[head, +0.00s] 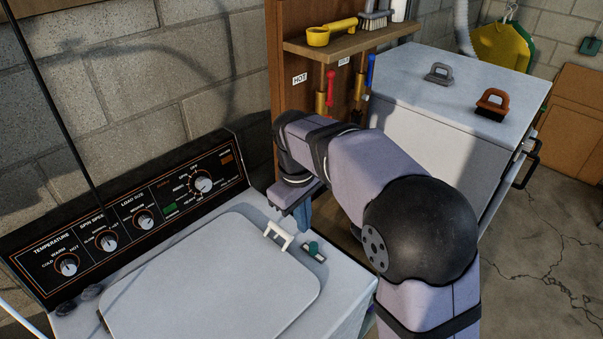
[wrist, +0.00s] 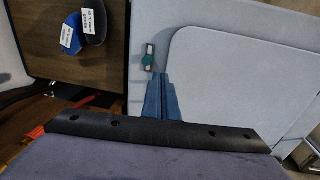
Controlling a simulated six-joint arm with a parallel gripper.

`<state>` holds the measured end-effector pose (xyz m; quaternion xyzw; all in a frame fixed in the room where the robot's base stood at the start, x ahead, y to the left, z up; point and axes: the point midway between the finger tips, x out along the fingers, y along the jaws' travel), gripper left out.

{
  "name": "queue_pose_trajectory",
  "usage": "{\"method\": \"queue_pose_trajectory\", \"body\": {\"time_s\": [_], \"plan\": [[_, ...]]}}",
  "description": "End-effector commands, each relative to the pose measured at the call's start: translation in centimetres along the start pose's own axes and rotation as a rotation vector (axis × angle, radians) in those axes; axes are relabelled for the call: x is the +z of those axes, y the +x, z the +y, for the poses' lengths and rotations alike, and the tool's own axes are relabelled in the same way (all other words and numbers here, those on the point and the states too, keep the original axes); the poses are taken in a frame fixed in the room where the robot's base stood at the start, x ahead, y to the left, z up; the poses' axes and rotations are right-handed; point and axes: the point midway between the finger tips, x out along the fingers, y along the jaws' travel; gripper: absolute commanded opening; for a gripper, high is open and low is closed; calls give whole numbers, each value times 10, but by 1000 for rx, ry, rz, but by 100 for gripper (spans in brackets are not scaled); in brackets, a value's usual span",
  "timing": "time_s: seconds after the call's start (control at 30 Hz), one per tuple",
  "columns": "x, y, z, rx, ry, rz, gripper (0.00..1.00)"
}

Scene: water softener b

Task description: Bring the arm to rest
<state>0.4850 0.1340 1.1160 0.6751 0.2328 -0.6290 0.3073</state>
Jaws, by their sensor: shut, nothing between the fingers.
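My gripper (head: 303,222) hangs over the right rear corner of the washing machine top (head: 352,290), with its blue fingers pointing down. In the wrist view the two blue fingers (wrist: 161,80) lie together with nothing between them. Whether the fingertips touch the machine top I cannot tell. My arm is bent and hides part of the gap between the washer and the white cabinet.
The washer lid (head: 215,285) is closed, with a white clip (head: 279,235) near its back corner. The control panel (head: 130,220) stands behind it. A wooden shelf (head: 350,38) holds a yellow scoop (head: 330,32). A white cabinet (head: 450,85) stands right. Open floor (head: 545,225) lies beyond.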

Motion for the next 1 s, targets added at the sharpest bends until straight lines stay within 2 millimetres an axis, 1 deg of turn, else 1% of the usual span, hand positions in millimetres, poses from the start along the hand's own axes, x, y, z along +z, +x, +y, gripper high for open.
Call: {"method": "queue_pose_trajectory", "body": {"time_s": [0.17, 0.27, 0.3, 0.37, 0.43, 0.5, 0.57, 0.67, 0.7, 0.77, 0.8, 0.87, 0.9, 1.0], "plan": [[-3, 0, 1, 4, 45, 11, 0], [-17, 0, 5, 17, 125, 70, 0], [-18, 8, 3, 11, 166, 83, 0], [-11, 25, -6, -5, 212, 73, 0], [4, 47, -18, -28, 256, 48, 0], [24, 65, -33, -49, 299, 20, 0], [45, 78, -45, -66, 336, -5, 0], [88, 94, -61, -90, 409, -45, 0], [106, 99, -67, -98, 437, -61, 0], [135, 104, -74, -110, 480, -84, 0], [154, 106, -79, -118, 505, -100, 0], [181, 108, -86, -128, 542, -122, 0], [198, 108, -90, -134, 568, -135, 0], [230, 105, -95, -141, 638, -148, 0]]}}
